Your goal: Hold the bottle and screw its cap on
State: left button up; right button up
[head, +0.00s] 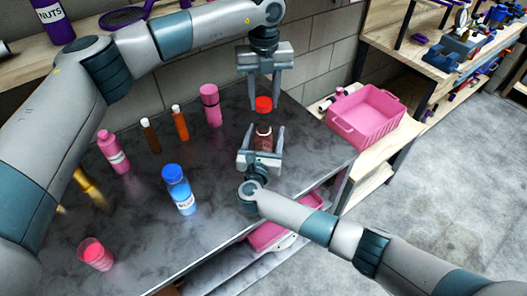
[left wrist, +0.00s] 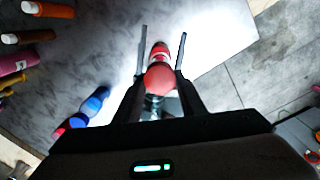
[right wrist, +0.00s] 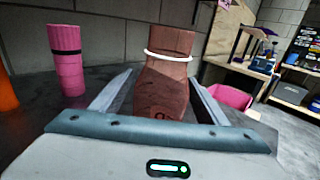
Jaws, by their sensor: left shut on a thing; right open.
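A brown bottle (head: 263,139) stands on the dark counter, its neck bare with a white ring below the mouth in the right wrist view (right wrist: 166,78). My right gripper (head: 262,142) is open, with its fingers on either side of the bottle; they do not look closed on it. My left gripper (head: 263,92) comes from above and is shut on the red cap (head: 263,104). The cap hangs over the bottle's mouth with a gap between. In the left wrist view the red cap (left wrist: 159,77) hides part of the bottle.
A pink bottle (head: 210,105), an orange bottle (head: 180,124), a brown tube (head: 150,137) and a blue bottle (head: 178,190) stand left on the counter (head: 222,217). A pink cup (head: 96,254) is at the front left. A pink crate (head: 368,118) stands on the right.

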jog(key=c, duration=1.6)
pick_arm(q)
send_over(264, 126)
jog(key=shift+w+f, duration=0.1)
jog(key=shift+f, duration=2.4)
jog(key=shift+f, duration=0.85)
jog(key=shift+f, duration=0.55)
pick_arm(e)
grip_shut()
pick_arm(q)
jog(key=shift+m, duration=0.3)
